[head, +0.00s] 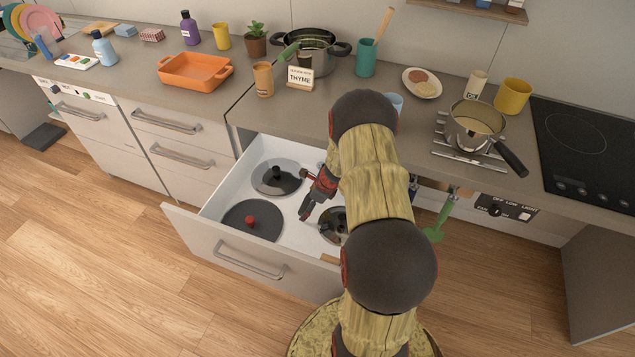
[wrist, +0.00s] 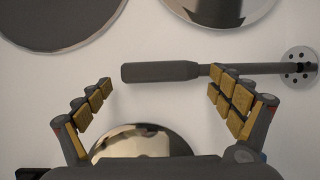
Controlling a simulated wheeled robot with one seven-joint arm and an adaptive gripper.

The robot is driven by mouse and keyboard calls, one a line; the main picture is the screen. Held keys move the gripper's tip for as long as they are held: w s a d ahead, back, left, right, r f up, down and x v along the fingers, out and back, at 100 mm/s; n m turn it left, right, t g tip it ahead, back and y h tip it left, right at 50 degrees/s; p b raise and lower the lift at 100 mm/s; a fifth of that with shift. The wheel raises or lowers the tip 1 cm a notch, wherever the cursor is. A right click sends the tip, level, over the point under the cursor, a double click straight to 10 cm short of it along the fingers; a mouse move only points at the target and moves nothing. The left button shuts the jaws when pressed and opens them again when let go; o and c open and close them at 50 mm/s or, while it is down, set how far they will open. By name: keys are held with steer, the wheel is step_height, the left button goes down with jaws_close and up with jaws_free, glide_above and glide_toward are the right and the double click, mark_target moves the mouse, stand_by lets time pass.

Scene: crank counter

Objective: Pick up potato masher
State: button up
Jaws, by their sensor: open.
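The potato masher lies flat in the open drawer. In the wrist view its dark grey handle (wrist: 160,72) points left, and its round perforated steel head (wrist: 299,66) is at the far right. I cannot make it out in the head view, where my arm and gripper cover that part of the drawer. My gripper (head: 310,194) is low over the drawer and open. In the wrist view my gripper (wrist: 160,88) has its fingers spread, with the handle crossing the picture just ahead of the fingertips. The right finger overlaps the masher's shaft in the picture; contact cannot be told.
The drawer (head: 225,243) also holds a steel lid (head: 277,178), a dark lid with a red knob (head: 240,219) and another lid (head: 331,232) beside my gripper. The counter edge overhangs the drawer's back. A green utensil (head: 437,232) hangs to the right.

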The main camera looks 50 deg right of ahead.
steer(key=shift+r, duration=0.1)
steer(key=c, duration=0.4)
